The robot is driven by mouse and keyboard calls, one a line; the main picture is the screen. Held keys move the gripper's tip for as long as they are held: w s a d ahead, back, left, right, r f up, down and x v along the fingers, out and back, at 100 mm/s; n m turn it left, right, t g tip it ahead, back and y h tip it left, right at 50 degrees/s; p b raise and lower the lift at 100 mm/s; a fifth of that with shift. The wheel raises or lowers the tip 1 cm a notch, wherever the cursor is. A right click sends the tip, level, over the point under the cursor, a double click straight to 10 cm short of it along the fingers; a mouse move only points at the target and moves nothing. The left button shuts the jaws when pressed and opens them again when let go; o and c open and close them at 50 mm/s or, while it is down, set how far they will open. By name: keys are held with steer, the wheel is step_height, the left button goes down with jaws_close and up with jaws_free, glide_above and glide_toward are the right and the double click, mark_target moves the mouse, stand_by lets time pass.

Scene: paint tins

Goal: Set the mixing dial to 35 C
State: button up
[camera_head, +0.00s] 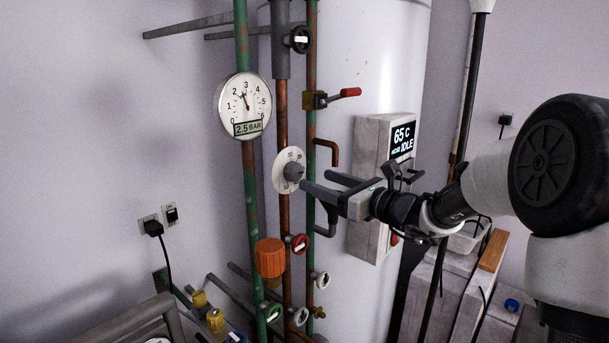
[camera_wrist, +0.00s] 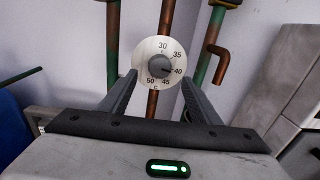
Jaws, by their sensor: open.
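The mixing dial (camera_head: 282,168) is a round white plate with a grey knob (camera_head: 294,172), mounted on a copper pipe. In the wrist view the dial plate (camera_wrist: 146,52) faces me with marks from 30 to 50. The dark pointer line on the knob (camera_wrist: 159,66) points right, close to 40. My gripper (camera_head: 314,182) is open in front of the dial. In the wrist view its fingers (camera_wrist: 160,84) stand to the left and right below the knob, with nothing between them. I cannot tell whether a finger touches the knob.
A pressure gauge (camera_head: 245,105) reading 2.5 bar sits above left. A red-handled lever valve (camera_head: 345,93) is above right. An orange cap (camera_head: 270,258) and small valve wheels are below. A grey box with a display (camera_head: 402,139) reads 65 C, IDLE, behind my gripper on the white tank.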

mark_target(298, 173)
steer(key=x, duration=0.6)
steer(key=shift+w+a, duration=0.2)
steer(key=shift+c, duration=0.3)
steer(key=c, duration=1)
